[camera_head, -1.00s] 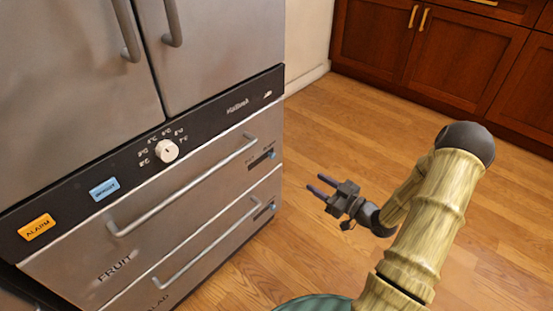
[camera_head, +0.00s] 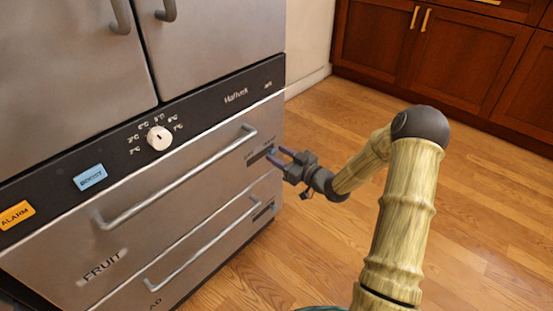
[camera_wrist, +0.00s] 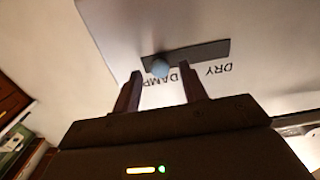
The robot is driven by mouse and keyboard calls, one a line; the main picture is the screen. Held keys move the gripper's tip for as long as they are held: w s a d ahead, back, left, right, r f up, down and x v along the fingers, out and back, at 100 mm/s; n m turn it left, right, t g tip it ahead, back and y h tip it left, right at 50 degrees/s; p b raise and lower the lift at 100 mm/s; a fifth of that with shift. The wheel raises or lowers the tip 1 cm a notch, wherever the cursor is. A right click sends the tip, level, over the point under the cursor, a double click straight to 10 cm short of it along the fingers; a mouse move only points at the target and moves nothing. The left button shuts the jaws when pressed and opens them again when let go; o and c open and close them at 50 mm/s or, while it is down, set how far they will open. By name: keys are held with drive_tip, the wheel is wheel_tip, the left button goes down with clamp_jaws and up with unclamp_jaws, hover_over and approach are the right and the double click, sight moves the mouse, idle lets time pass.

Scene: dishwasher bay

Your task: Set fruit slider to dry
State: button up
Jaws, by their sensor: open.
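The fruit slider has a small round pale-blue knob (camera_wrist: 160,67) on a dark slot (camera_wrist: 207,51) in the wrist view. The knob sits at the slot's left end, beside the word DAMP; DRY is by the right end. In the head view the slot (camera_head: 257,155) is at the upper right of the FRUIT drawer (camera_head: 165,222). My gripper (camera_head: 274,155) is open in front of it. In the wrist view the knob appears between the spread fingertips (camera_wrist: 161,80); I cannot tell whether either finger touches it. DAMP is partly hidden by a finger.
A long handle (camera_head: 178,181) crosses the FRUIT drawer, left of my gripper. A lower drawer has its own handle (camera_head: 205,240) and slot (camera_head: 263,211). Above are a white dial (camera_head: 159,138) and BOOST (camera_head: 90,177) and ALARM (camera_head: 15,214) buttons. Open wooden floor lies right.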

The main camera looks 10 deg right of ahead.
drive_tip(key=shift+w+a, duration=0.4)
drive_tip(key=shift+w, duration=0.15)
clamp_jaws()
